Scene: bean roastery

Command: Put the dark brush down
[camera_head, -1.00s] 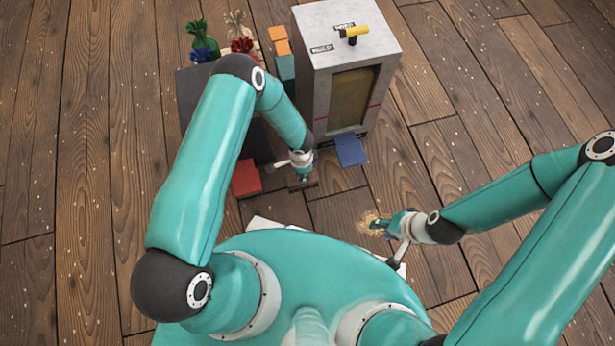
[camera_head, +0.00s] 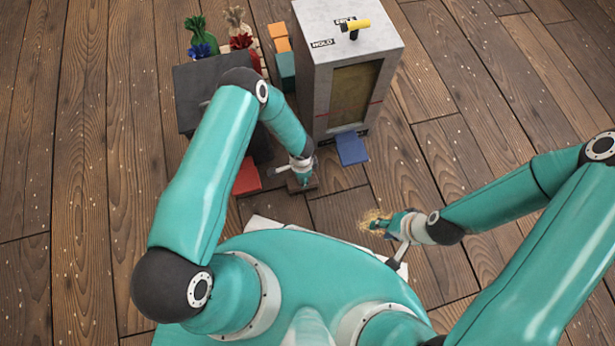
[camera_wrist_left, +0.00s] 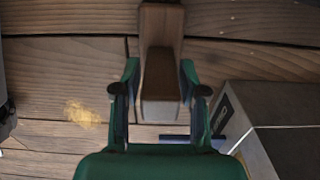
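The dark brush (camera_wrist_left: 160,85) is a brown block between the two green fingers of my left gripper (camera_wrist_left: 160,72) in the left wrist view. The fingers appear to press on both its sides. In the head view the left gripper (camera_head: 303,178) points down in front of the grey machine, and only a small part of the brush (camera_head: 303,188) shows below it. Whether the brush touches the surface under it is unclear. My right gripper (camera_head: 384,225) is low at the right, beside a straw-coloured patch; its finger opening is too small to judge.
A tall grey machine (camera_head: 328,95) with a yellow handle (camera_head: 356,25) stands behind. A blue plate (camera_head: 352,149) lies at its foot and a red one (camera_head: 247,177) to the left. A straw-coloured patch (camera_head: 370,219) lies on the floor. Open wooden floor lies right and left.

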